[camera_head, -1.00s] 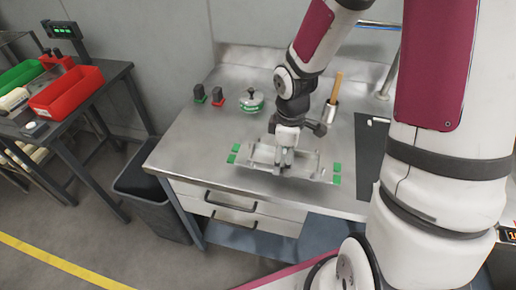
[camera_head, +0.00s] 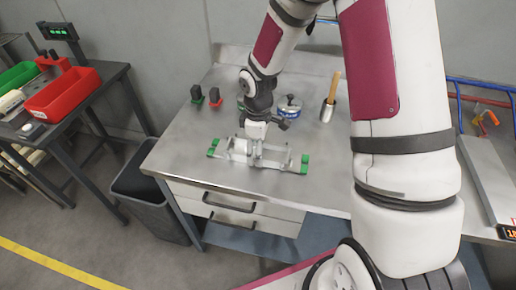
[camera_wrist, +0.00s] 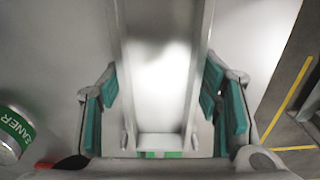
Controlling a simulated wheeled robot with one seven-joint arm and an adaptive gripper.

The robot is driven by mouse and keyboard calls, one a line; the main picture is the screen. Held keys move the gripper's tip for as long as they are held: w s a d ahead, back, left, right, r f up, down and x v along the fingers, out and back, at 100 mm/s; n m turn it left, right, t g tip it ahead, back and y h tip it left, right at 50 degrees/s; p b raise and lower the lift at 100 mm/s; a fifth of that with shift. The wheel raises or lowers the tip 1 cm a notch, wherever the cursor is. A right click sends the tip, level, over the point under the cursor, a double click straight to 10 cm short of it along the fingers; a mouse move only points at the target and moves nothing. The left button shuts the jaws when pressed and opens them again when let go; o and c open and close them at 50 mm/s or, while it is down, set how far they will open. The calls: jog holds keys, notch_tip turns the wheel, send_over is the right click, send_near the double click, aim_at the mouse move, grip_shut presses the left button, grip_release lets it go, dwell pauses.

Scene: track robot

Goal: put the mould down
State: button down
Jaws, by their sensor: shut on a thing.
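The mould (camera_head: 240,157) is a grey metal open channel with green pieces at its ends. It is over the front middle of the steel workbench (camera_head: 185,150); I cannot tell whether it touches the top. My gripper (camera_head: 257,158) points down and is shut on the mould. In the wrist view the mould (camera_wrist: 160,85) runs between the teal-padded fingers of my gripper (camera_wrist: 163,105), with a green piece at its lower end. The exact contact of the pads is blurred.
Two small dark blocks with green and red bases (camera_head: 206,97), a blue-banded tin (camera_head: 288,106) and a wooden-handled tool (camera_head: 329,103) stand behind. A black bin (camera_head: 150,200) stands left of the bench. The bench's front left is clear.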

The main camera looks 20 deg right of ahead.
jog(key=shift+f, duration=0.1)
jog(key=c, duration=0.5)
grip_release()
notch_tip(320, 180, up, 12)
jog(key=s+d+r+m+t+h, duration=0.15)
jog(key=s+r+m, duration=0.35)
jog(key=s+r, duration=0.6)
jog(key=s+r+m+t, duration=0.1)
jog(key=s+r+m, duration=0.1)
jog(key=s, duration=0.2)
jog(key=s+r+m+t+y, duration=0.1)
jog(key=s+r+m, duration=0.1)
jog(key=s+r, duration=0.1)
jog(key=s+r+m+t, duration=0.1)
jog(key=s+r+m, duration=0.1)
jog(key=s, duration=0.3)
jog(key=shift+s+a+r+t+y, duration=0.1)
jog(key=shift+a+r+t+y, duration=0.2)
jog(key=shift+a, duration=0.1)
